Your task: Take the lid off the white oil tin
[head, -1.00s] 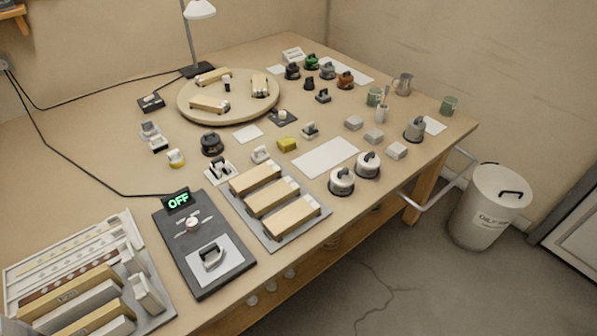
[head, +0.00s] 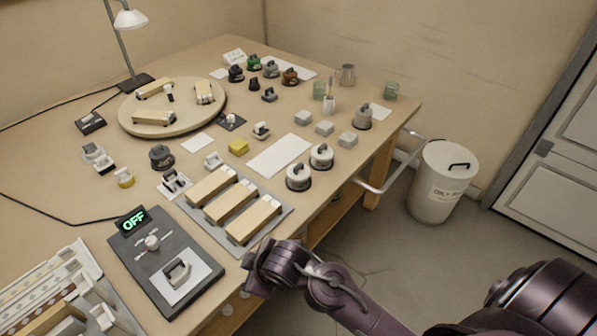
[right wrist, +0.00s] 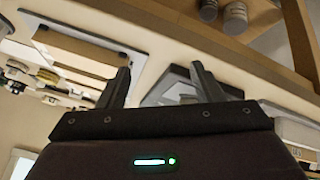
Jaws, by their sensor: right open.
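The white oil tin (head: 436,196) stands on the floor to the right of the bench in the head view. Its label reads something like "OILY". A white lid (head: 447,155) with a black handle (head: 459,166) sits on its top. My right gripper (right wrist: 162,85) is open and empty in the right wrist view. In the head view my right arm reaches in from the lower right, with its hand end near the bench's front edge, left of and apart from the tin. The tin does not show in the right wrist view. My left gripper is not in view.
The bench (head: 270,208) carries many small items, including a grey switch box (head: 150,275) showing OFF and two round white pots with black knobs. A pale rail (head: 385,184) sticks out from the bench end beside the tin. Floor in front of the tin is clear.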

